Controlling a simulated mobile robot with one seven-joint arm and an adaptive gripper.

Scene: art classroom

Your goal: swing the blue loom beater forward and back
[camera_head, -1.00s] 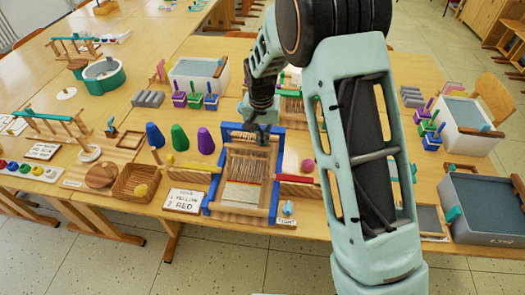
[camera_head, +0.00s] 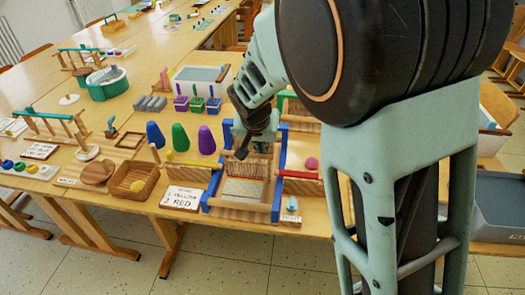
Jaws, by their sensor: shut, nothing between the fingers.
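The loom (camera_head: 242,213) stands on the table with blue side parts, a wooden front and pale woven cloth in its middle. The blue beater (camera_head: 228,130) shows only in part at the loom's back; my arm hides most of its crossbar. A wooden comb-like strip with warp threads lies just beyond the cloth. My gripper (camera_head: 241,153) is shut and empty, pointing down over the loom's middle, in front of the beater's visible blue part. I cannot tell whether it touches the beater or the threads.
Blue, green and purple cones (camera_head: 180,138) stand left of the loom. A lettered card (camera_head: 183,198) and a wicker basket (camera_head: 133,182) are at front left. A red bar (camera_head: 299,174) and pink ball (camera_head: 311,163) are at right. My arm blocks much of the right side.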

